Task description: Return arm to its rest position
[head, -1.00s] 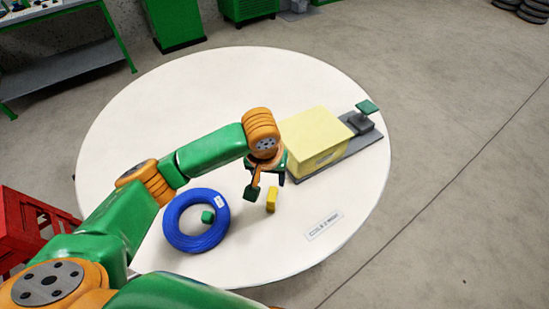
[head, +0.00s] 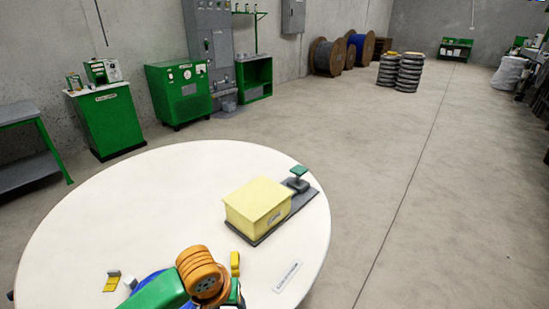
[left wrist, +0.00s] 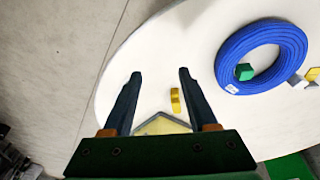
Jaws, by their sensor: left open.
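My left arm rises from the bottom of the head view, with its orange wrist joint over the near part of the round white table (head: 90,225). My left gripper is mostly cut off or hidden there. In the left wrist view my left gripper (left wrist: 160,76) is open and empty, its two dark fingers apart above the table. The blue cable coil (left wrist: 228,58) lies flat on the table, apart from the gripper, with a green cube (left wrist: 243,72) inside its ring. In the head view my arm hides most of the coil (head: 150,277). My right gripper is not in view.
A small yellow block (head: 235,263) stands beside my wrist. A pale yellow box (head: 258,207) sits on a grey base with a green-topped piece (head: 299,171). A yellow and white item (head: 112,281) lies at the left. The table's far left is clear.

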